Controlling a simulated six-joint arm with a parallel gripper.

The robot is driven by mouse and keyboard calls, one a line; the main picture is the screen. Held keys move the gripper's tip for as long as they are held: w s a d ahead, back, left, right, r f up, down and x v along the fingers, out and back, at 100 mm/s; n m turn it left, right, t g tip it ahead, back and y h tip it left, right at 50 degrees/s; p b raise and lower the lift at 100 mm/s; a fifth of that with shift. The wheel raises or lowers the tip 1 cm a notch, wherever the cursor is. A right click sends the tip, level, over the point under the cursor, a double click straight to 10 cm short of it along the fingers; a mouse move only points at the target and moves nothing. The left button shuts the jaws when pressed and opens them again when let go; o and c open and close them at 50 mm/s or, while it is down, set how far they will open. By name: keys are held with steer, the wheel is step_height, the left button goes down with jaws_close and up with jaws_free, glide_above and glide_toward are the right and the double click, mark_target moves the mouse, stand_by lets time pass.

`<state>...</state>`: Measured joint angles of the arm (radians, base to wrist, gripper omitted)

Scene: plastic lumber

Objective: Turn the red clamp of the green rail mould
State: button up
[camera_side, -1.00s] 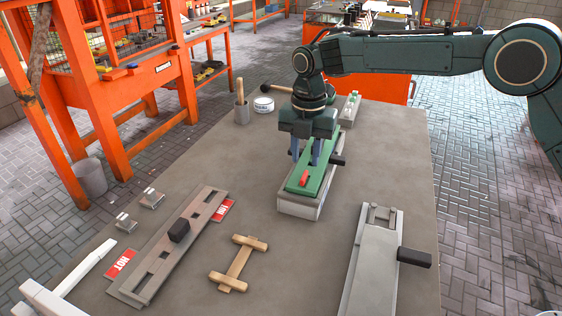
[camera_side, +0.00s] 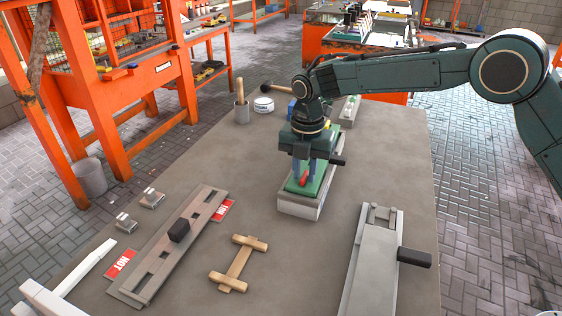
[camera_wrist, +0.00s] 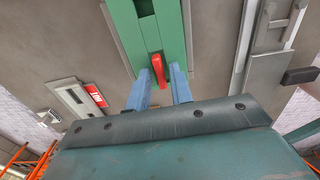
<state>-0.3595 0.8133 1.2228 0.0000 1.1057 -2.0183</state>
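The green rail mould (camera_side: 312,187) lies in a grey base (camera_side: 302,211) on the table; it fills the upper middle of the wrist view (camera_wrist: 125,28). The red clamp (camera_side: 304,178) is a small lever on the mould's near part. In the wrist view the red clamp (camera_wrist: 156,68) lies roughly along the mould, between my fingers. My gripper (camera_side: 305,181) points down over the mould with its blue fingers on either side of the clamp. In the wrist view my gripper (camera_wrist: 160,71) is open, with a gap visible beside the clamp. Finger contact with the mould cannot be told.
A long metal mould with a dark handle (camera_side: 179,230) lies left, beside red HOT labels (camera_side: 121,262). A wooden H-shaped piece (camera_side: 239,264) lies in front. Another grey mould (camera_side: 374,255) with a black handle stands right. A cup (camera_side: 242,112) and white tin (camera_side: 264,105) stand behind.

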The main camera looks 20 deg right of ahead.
jaws_close()
steer(key=m, duration=0.4)
steer(key=shift+m, duration=0.4)
